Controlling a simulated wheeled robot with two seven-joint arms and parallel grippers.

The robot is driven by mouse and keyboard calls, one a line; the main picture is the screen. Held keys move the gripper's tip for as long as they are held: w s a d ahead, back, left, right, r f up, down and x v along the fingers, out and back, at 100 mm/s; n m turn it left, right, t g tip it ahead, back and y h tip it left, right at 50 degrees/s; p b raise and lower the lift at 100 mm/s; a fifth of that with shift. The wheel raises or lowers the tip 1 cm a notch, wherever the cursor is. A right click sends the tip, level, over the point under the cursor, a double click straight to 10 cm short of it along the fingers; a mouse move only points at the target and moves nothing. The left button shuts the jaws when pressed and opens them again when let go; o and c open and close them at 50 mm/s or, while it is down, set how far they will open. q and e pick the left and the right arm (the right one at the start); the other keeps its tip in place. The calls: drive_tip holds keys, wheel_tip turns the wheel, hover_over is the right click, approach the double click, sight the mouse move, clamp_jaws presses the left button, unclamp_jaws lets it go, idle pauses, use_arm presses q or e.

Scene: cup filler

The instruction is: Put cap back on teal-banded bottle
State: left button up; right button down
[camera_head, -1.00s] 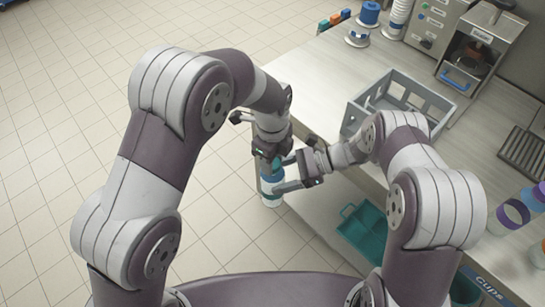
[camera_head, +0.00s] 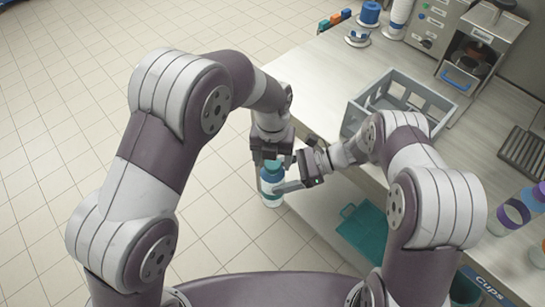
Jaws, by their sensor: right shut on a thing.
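The bottle (camera_head: 271,199) is white and blue with a teal band, and it is held upright in front of the counter's left edge. My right gripper (camera_head: 279,187) is shut on the bottle's side. My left gripper (camera_head: 271,161) points down directly over the bottle's top. A teal-blue piece (camera_head: 271,168), which looks like the cap, shows just under the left gripper at the bottle's top. The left fingers hide part of it, so I cannot tell whether they grip it or whether it is seated.
A grey crate (camera_head: 352,120) stands on the counter to the right. Banded cups (camera_head: 515,212) stand at the far right. Blue spools (camera_head: 370,13) and a machine (camera_head: 480,50) are at the back. Open floor lies left.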

use_arm(q)
drive_tip(key=shift+r, duration=0.1)
drive_tip(key=shift+r, duration=2.2)
